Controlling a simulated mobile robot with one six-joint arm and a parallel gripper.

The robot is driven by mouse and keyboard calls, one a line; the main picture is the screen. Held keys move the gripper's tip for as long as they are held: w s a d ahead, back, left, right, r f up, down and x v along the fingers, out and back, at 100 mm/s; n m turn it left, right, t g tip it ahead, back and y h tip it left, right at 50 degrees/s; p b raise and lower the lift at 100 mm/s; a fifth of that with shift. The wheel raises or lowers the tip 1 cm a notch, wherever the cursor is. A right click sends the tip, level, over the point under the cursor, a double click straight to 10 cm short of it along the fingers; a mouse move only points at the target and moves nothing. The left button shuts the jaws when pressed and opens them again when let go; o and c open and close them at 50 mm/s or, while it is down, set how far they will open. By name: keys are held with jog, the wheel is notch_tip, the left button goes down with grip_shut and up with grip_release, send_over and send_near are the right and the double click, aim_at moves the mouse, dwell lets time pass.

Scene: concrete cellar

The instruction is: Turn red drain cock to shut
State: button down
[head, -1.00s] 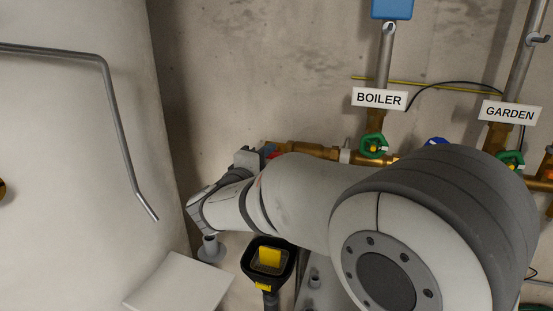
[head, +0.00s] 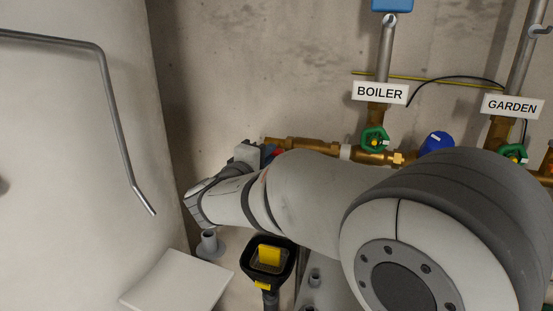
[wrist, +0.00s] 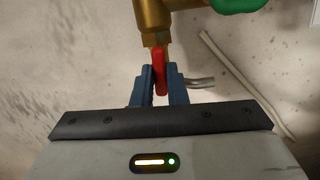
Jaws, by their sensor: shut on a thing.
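The red drain cock handle (wrist: 160,68) shows in the wrist view below a brass fitting (wrist: 153,20). My gripper (wrist: 160,82) has its two blue fingers on either side of the red handle and is shut on it. The handle points down in that picture, roughly along the fingers.
Brass pipework with a green BOILER handwheel (head: 374,140), a green GARDEN handwheel (head: 514,153) and a blue cap (head: 436,142) runs along the wall. A bent metal pipe (head: 115,120) is at left.

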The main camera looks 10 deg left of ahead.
jog(key=shift+f+m+b, duration=0.15)
jog(key=shift+m+b, duration=1.35)
jog(key=shift+b, duration=1.5)
jog(key=shift+m+b, duration=0.3)
jog(key=shift+b, duration=0.15)
jog(key=shift+m+g+b, duration=0.3)
jog(key=shift+m+b, duration=0.1)
jog(key=shift+b, duration=0.55)
jog(key=m+b, duration=0.2)
jog(key=b, duration=0.3)
jog(key=shift+m+y, duration=0.4)
jog(key=shift+m+b, duration=0.3)
jog(key=shift+b, duration=0.3)
jog(key=shift+d+b, duration=0.1)
jog(key=shift+b, duration=0.5)
jog(key=m+b, duration=0.2)
jog(key=b, duration=0.1)
jog(key=shift+g+y, duration=0.3)
jog(key=shift+m+b, duration=0.8)
jog(key=shift+b, duration=0.4)
jog(key=shift+r, duration=0.2)
